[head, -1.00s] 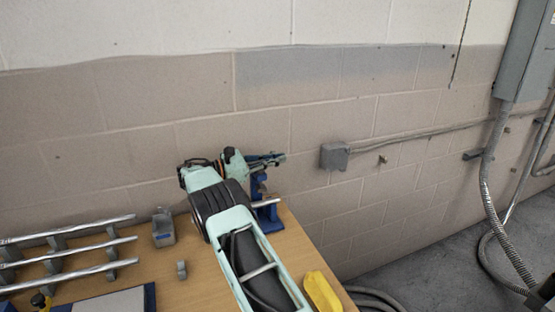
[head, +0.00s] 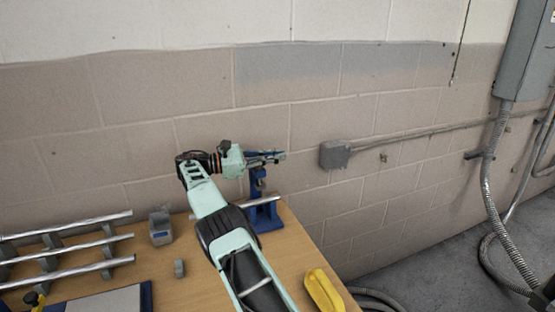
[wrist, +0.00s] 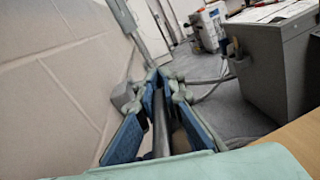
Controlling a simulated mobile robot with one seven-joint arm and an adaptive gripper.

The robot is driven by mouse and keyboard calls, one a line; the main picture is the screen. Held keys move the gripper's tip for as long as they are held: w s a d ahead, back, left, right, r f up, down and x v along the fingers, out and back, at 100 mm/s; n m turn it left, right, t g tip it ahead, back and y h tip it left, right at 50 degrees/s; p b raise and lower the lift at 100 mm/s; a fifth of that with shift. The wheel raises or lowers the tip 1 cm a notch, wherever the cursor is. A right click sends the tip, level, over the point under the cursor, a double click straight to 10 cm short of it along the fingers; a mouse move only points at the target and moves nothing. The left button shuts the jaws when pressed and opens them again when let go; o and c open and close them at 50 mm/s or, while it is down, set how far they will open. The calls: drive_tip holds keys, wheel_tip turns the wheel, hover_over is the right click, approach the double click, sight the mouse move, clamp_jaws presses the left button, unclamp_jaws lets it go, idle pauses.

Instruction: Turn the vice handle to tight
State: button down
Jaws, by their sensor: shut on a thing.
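The blue vice (head: 264,215) stands at the back right edge of the wooden bench, partly behind my arm. A light metal rod (head: 288,218) lies across it at its lower part. My gripper (head: 274,157) is above the vice, pointing right along the wall. In the wrist view my gripper (wrist: 163,82) has its blue-padded fingers on both sides of a dark grey bar (wrist: 160,130), which looks like the vice handle. The fingers are shut on it. The vice's jaws and much of its body are hidden, so how tight it is cannot be told.
Metal pipes lie on a rack (head: 50,258) at the bench's left. A grey wall box (head: 335,154) with conduit is right of my gripper.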

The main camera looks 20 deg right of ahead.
drive_tip(key=shift+r, duration=0.1)
drive_tip(key=c, duration=2)
unclamp_jaws()
drive_tip(key=shift+s, duration=0.1)
drive_tip(key=shift+w+d+r+n+t+p, duration=0.25)
drive_tip(key=shift+t+p, duration=0.25)
drive_tip(key=shift+p, duration=0.25)
drive_tip(key=shift+w+a+f+n+t+p, duration=0.15)
drive_tip(key=shift+n+t+p, duration=0.2)
drive_tip(key=shift+t+p, duration=0.2)
